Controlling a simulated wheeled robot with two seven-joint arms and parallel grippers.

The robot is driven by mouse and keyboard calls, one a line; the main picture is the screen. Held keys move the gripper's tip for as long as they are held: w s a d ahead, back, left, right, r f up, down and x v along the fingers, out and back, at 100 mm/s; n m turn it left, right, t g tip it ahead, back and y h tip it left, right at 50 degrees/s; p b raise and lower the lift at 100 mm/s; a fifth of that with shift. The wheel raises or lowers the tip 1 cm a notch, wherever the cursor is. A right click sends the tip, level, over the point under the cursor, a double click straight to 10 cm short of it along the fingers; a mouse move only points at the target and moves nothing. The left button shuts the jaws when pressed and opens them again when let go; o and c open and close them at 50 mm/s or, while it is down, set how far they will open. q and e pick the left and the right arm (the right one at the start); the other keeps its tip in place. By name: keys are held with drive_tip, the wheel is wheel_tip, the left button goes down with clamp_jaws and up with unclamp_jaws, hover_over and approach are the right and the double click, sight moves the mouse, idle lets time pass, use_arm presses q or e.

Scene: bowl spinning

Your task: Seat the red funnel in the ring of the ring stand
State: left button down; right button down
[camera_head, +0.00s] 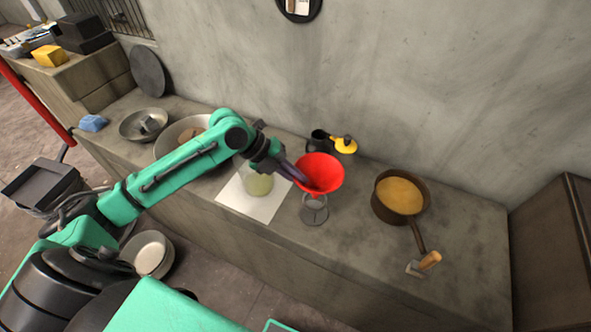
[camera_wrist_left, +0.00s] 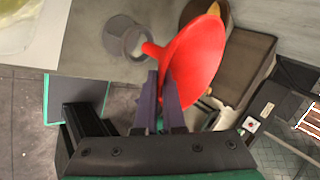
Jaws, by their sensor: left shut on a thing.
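The red funnel (camera_head: 325,168) is in my left gripper (camera_head: 303,181), wide mouth facing up in the head view. In the left wrist view the funnel (camera_wrist_left: 205,62) sits at the tips of my left gripper (camera_wrist_left: 163,88), which is shut on its wall. Its spout overlaps the edge of the ring of the ring stand (camera_wrist_left: 131,43) there; I cannot tell whether they touch. In the head view the ring stand (camera_head: 314,210) stands on the counter just below the funnel, its upper part partly covered by it. My right gripper is not in view.
A pot of yellow contents (camera_head: 399,195) stands to the right, its handle pointing forward. A greenish glass vessel (camera_head: 258,184) stands on a white sheet (camera_head: 235,197) to the left. A dark mug (camera_head: 319,141) and a yellow item (camera_head: 346,146) are behind.

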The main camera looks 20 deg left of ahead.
use_arm(q)
wheel_tip(320, 180, down, 6)
drive_tip(key=b, duration=0.4)
drive_tip(key=shift+f, duration=0.2)
drive_tip(key=shift+s+f+b, duration=0.1)
drive_tip(key=shift+f+b, duration=0.4)
drive_tip(key=shift+f, duration=0.1)
drive_tip(key=c, duration=0.9)
unclamp_jaws()
drive_tip(key=shift+c, duration=0.2)
drive_tip(key=b+v, duration=0.2)
drive_tip(key=v, duration=1.2)
drive_tip(key=shift+r, duration=0.35)
drive_tip(key=shift+a, duration=0.15)
